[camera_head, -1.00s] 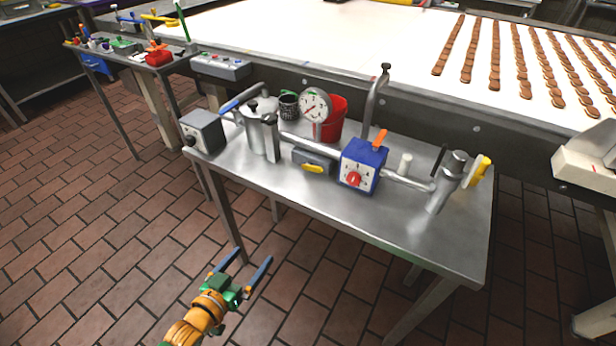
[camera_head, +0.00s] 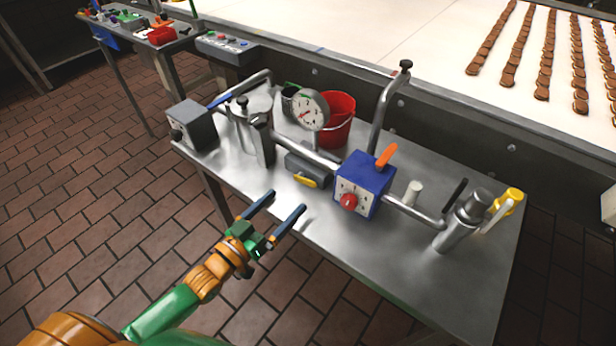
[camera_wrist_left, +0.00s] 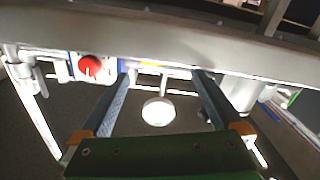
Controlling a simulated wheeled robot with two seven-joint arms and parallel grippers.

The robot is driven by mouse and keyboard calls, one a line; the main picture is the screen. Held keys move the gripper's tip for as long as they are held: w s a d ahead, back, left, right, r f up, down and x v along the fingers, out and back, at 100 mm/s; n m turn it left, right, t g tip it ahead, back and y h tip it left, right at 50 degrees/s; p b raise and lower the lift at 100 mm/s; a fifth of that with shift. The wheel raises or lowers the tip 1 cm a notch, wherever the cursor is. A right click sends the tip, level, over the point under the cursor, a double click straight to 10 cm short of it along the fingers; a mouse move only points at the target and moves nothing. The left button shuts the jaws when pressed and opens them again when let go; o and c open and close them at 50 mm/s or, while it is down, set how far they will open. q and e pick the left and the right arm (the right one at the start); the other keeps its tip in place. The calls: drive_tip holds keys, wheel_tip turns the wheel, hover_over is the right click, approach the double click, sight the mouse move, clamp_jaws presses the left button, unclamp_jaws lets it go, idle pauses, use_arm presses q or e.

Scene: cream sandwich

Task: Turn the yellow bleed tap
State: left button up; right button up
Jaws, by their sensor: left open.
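Two yellow parts show on the metal bench. A yellow lever (camera_head: 306,181) lies flat on the front of a grey box (camera_head: 308,163) in the pipe line. I cannot tell for certain which is the bleed tap. My left gripper (camera_head: 288,200) is open and empty, in front of the bench's front edge, near and below the yellow lever, and apart from it. In the left wrist view a small yellow patch (camera_wrist_left: 150,64) shows between the fingertips. My right gripper is not in view.
A blue box (camera_head: 361,186) with a red knob and orange lever stands right of the grey box. A dial gauge (camera_head: 310,110), red bucket (camera_head: 338,122) and metal pot stand behind. The bench's front right surface (camera_head: 400,265) is clear.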

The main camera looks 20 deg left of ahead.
sight(304, 184)
use_arm(q)
drive_tip(key=shift+w+d+r, duration=0.1)
drive_tip(key=shift+w+d, duration=0.05)
drive_tip(key=shift+w, duration=0.3)
drive_tip(key=x, duration=0.5)
drive_tip(key=shift+w+d, duration=0.1)
drive_tip(key=shift+w, duration=0.1)
drive_tip(key=shift+s, duration=0.1)
drive_tip(key=c, duration=1.2)
drive_tip(key=shift+o, duration=0.2)
drive_tip(key=m, duration=0.3)
drive_tip(key=shift+f, duration=0.35)
drive_tip(key=o, duration=1.2)
drive_tip(key=shift+c, duration=0.2)
